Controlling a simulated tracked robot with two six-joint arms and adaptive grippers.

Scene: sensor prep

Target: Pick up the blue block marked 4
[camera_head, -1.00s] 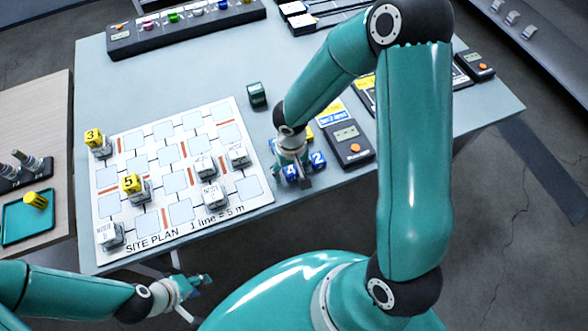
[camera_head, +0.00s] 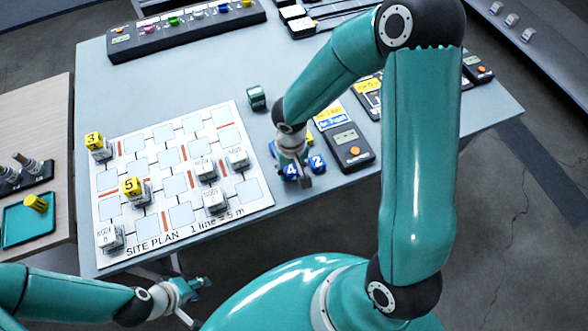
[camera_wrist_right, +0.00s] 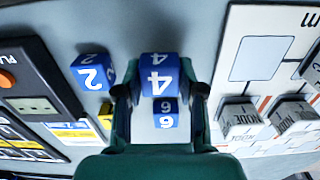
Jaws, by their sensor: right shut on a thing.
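The blue block marked 4 (camera_head: 290,171) shows at the front edge of the table, right of the site plan. My right gripper (camera_head: 295,165) is shut on it from above. In the right wrist view the block (camera_wrist_right: 158,76) sits between the two fingers of my right gripper (camera_wrist_right: 160,95). A blue block marked 6 (camera_wrist_right: 166,113) shows beside it, nearer the palm in that view. A blue block marked 2 (camera_head: 317,163) stands just to the right; it also shows in the right wrist view (camera_wrist_right: 92,71). My left gripper (camera_head: 190,292) is off the table at lower left, its fingers too small to judge.
The site plan (camera_head: 255,190) with white node blocks and yellow blocks lies to the left. A dark green block (camera_head: 257,97) stands behind. A black meter (camera_head: 347,152) lies right of the blue blocks.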

